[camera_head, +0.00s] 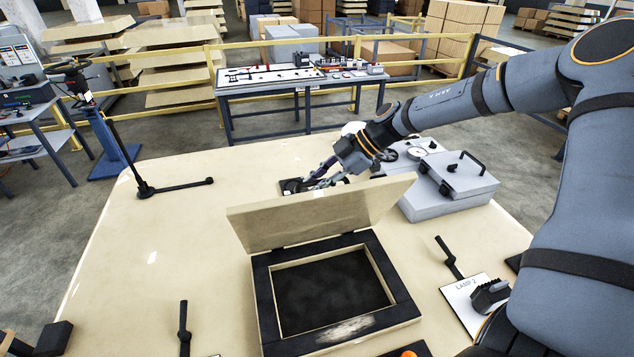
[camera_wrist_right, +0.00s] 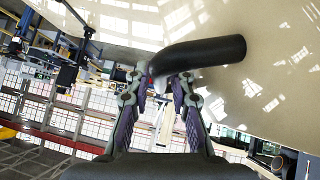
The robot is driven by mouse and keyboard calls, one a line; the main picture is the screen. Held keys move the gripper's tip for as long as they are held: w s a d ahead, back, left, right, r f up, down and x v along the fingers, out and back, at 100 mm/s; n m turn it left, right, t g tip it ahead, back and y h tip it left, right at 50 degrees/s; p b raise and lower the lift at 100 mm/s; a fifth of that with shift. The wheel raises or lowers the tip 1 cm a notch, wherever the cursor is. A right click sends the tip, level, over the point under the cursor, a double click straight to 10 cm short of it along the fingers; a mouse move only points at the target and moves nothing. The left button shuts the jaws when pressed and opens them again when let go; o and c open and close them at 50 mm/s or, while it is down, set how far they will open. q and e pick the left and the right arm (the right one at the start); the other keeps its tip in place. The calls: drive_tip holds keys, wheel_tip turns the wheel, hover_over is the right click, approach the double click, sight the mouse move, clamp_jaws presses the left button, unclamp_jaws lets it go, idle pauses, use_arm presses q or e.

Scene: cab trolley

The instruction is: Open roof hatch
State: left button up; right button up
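The roof hatch is a dark square frame (camera_head: 335,290) with a beige lid (camera_head: 322,215). The lid stands raised at the frame's far edge, and the dark opening shows in front of it. My right gripper (camera_head: 318,178) is behind the lid, which partly hides it. In the right wrist view, the right gripper's fingers (camera_wrist_right: 164,82) are apart. A black bent bar (camera_wrist_right: 205,54) crosses just beyond the fingertips, against a beige surface. I cannot tell whether the fingertips touch it. My left gripper is not in view.
The hatch sits on a beige table (camera_head: 180,220). Grey boxes (camera_head: 450,190) stand behind it at right, and a lever with a LAMP 2 plate (camera_head: 470,300) is at its right. Another black lever (camera_head: 184,325) is at left. A workbench (camera_head: 300,80) stands beyond. The left of the table is mostly clear.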

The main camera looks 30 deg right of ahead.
drive_tip(key=v, duration=0.7)
drive_tip(key=shift+d+r, duration=0.15)
drive_tip(key=shift+d, duration=0.05)
idle(0.3)
